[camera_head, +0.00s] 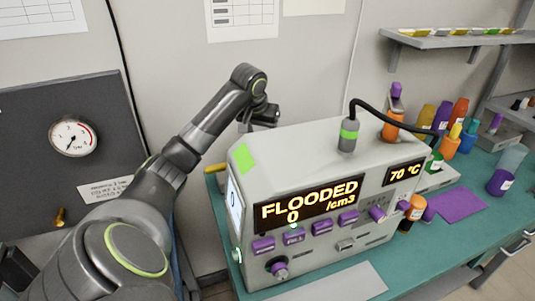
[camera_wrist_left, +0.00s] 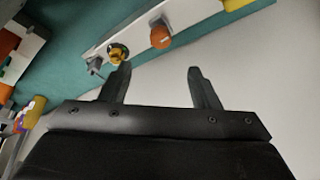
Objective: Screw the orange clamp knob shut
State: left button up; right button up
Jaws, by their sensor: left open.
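The orange clamp knob (camera_wrist_left: 160,38) shows in the left wrist view, round and seated on a pale grey strip. It lies beyond my fingertips, roughly in line with the gap between them. How far it is screwed in cannot be told. My left gripper (camera_wrist_left: 159,68) is open with nothing between its fingers. In the head view my left gripper (camera_head: 264,115) is at the back left of the classifier box (camera_head: 300,155), and its fingers are hard to make out. The knob is not visible in the head view, and my right gripper is in neither view.
A yellow round fitting (camera_wrist_left: 118,52) and a small grey part (camera_wrist_left: 95,64) sit left of the knob. A yellow piece (camera_wrist_left: 235,4) is at its right. The display (camera_head: 310,205) reads "FLOODED". Bottles and a purple mat (camera_head: 458,205) occupy the teal bench's right side.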

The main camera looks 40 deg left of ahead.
pick_arm(q)
jog(key=x, duration=1)
jog(key=shift+w+a+f, duration=0.1)
jog(key=shift+w+f, duration=0.15)
jog(key=shift+f, duration=0.4)
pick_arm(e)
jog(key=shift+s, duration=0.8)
pick_arm(q)
jog(key=shift+c, duration=0.4)
jog(key=c, duration=0.9)
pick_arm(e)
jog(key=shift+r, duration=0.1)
